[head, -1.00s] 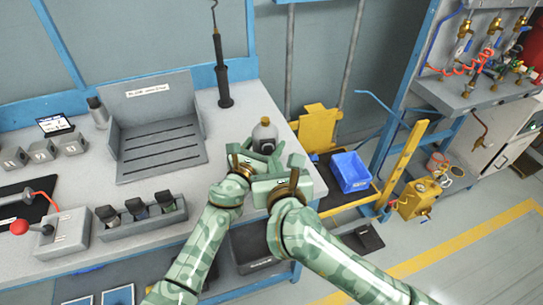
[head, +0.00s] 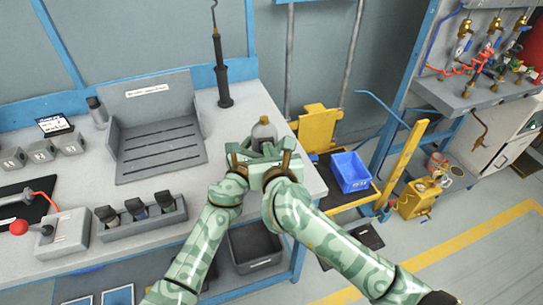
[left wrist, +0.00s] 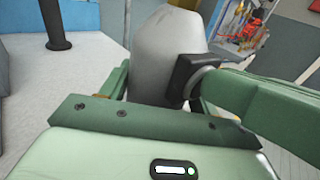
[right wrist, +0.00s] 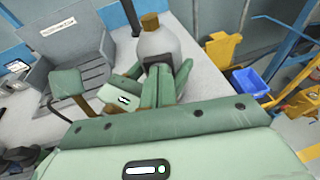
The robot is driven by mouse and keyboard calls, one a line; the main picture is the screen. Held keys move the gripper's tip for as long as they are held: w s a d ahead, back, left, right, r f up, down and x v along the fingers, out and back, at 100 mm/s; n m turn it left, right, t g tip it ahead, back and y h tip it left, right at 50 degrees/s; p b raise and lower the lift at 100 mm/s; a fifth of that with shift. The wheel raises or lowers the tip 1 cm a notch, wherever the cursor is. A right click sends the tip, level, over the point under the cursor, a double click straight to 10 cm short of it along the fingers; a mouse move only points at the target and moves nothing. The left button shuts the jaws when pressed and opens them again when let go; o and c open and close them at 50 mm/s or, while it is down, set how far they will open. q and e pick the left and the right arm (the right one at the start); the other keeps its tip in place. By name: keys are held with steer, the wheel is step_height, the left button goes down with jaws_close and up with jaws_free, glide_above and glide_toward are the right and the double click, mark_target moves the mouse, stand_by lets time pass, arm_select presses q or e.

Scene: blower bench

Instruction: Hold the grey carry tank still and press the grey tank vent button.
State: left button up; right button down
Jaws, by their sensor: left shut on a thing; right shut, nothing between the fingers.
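The grey carry tank (head: 264,130), a rounded bottle with a brown cap (right wrist: 150,21), stands upright at the bench's right end. My left gripper (head: 244,150) is shut on the tank low down; the tank body also fills the top of the left wrist view (left wrist: 160,50). A dark square block with a grey round part, seemingly the tank vent button (left wrist: 205,77), sits on the tank's near side. My right gripper (right wrist: 168,78) is shut and empty, its fingertips at this button. I cannot tell whether the button is pushed in.
A grey slotted tray (head: 160,150) stands left of the tank. A dark post (head: 222,75) rises behind it. A holder with several small items (head: 145,217) lies at the bench front. A yellow stand (head: 318,125) and blue bin (head: 350,170) are beyond the right edge.

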arm_select(q)
steer(key=shift+s+d+f, duration=0.2)
steer(key=shift+s+f, duration=0.05)
steer(key=shift+f, duration=0.25)
arm_select(e)
steer(key=shift+w+d, duration=0.1)
steer(key=v, duration=1)
steer(key=shift+a, duration=0.2)
arm_select(q)
steer(key=o, duration=1.3)
steer(key=shift+o, duration=0.7)
steer(key=shift+w, duration=0.1)
steer(key=shift+w+r, duration=0.1)
arm_select(e)
steer(key=shift+f, duration=0.1)
